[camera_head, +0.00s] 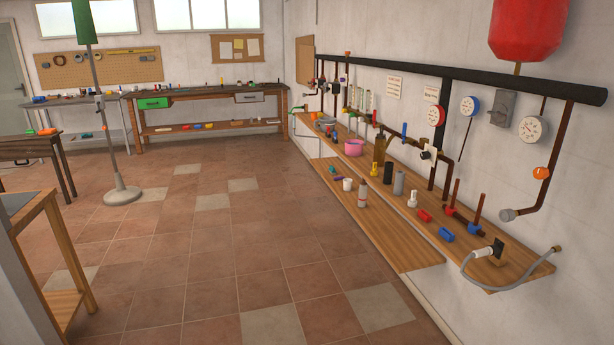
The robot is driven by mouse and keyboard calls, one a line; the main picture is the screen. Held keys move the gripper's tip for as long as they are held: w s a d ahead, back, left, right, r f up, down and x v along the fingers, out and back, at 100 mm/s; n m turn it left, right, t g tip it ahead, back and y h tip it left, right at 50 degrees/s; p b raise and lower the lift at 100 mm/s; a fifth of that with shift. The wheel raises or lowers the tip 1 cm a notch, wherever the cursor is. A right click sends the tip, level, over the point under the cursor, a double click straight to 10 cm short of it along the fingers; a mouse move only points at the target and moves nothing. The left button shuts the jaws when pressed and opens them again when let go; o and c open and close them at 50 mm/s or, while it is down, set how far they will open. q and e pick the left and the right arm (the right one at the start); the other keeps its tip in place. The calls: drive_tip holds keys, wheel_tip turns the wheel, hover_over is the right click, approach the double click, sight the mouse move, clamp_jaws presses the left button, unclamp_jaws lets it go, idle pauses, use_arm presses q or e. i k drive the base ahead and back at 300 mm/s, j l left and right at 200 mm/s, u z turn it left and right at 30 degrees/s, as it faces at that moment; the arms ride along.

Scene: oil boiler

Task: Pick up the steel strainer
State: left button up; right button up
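I cannot single out the steel strainer with certainty. A small grey, dish-like item (325,121) lies near the far end of the upper wooden shelf on the right wall, and a grey cylinder (398,183) stands upright near the middle of that shelf. Both are too small to tell whether either is the strainer. Neither of my grippers is in view.
The upper shelf (520,271) also holds a pink pot (353,147), a black cylinder (388,173) and red and blue pieces. A lower shelf (400,252) juts out below. A lamp stand (122,195) and benches stand left. The tiled floor (230,250) is clear.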

sight(381, 136)
drive_tip(key=i, duration=1.95)
